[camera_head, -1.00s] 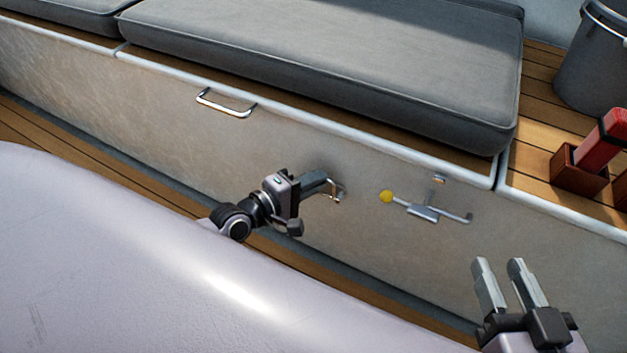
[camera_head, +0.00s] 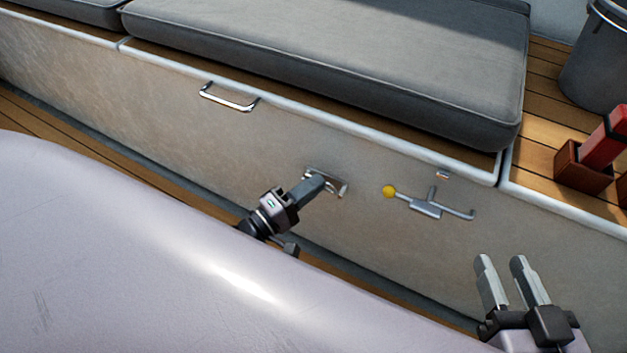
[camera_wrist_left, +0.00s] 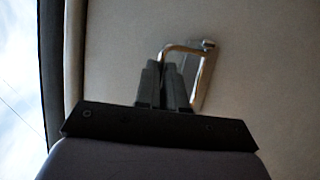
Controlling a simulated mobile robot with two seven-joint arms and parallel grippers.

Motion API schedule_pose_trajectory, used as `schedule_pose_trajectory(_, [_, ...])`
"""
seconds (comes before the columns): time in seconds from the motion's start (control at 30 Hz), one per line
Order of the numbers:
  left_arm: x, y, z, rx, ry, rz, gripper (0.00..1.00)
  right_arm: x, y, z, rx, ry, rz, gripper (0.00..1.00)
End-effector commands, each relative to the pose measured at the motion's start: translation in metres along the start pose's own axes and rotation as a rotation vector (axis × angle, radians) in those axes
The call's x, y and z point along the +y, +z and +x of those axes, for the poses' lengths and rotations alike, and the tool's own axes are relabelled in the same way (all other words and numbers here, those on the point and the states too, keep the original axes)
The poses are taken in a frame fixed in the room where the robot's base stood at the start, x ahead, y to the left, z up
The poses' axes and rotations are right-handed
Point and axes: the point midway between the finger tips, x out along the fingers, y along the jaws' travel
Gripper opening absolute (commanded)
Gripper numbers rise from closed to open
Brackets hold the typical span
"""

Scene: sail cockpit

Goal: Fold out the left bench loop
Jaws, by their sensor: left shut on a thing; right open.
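The bench loop (camera_head: 338,185) is a small metal loop on a plate on the pale bench front. In the left wrist view the loop (camera_wrist_left: 205,72) is a bent bright bar on its rectangular plate. My left gripper (camera_head: 318,181) is shut on the loop, and its fingers (camera_wrist_left: 166,80) hide part of the bar in the left wrist view. The loop stands out from its plate. My right gripper (camera_head: 508,262) is open and empty, low at the right in front of the bench front.
A lever with a yellow knob (camera_head: 389,191) and a grey latch body (camera_head: 428,208) sits right of the loop. A chrome handle (camera_head: 228,99) is up to the left. A grey cushion (camera_head: 340,60) lies on the bench. A red object (camera_head: 604,140) and a bucket (camera_head: 597,55) are at the right.

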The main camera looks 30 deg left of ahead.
Motion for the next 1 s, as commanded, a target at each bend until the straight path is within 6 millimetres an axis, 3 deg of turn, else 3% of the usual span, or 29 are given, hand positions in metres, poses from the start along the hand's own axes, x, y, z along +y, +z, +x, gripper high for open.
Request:
schedule_pose_trajectory(0.43, [-0.0088, 0.004, -0.009, -0.003, 0.197, 0.082, 0.0, 0.0002, -0.001, -0.0009, 0.005, 0.001, -0.006, 0.43])
schedule_pose_trajectory(1.0, [-0.0102, 0.0044, -0.0108, -0.004, 0.238, 0.099, 0.0, 0.0002, -0.0006, -0.001, 0.004, 0.001, -0.006, 0.43])
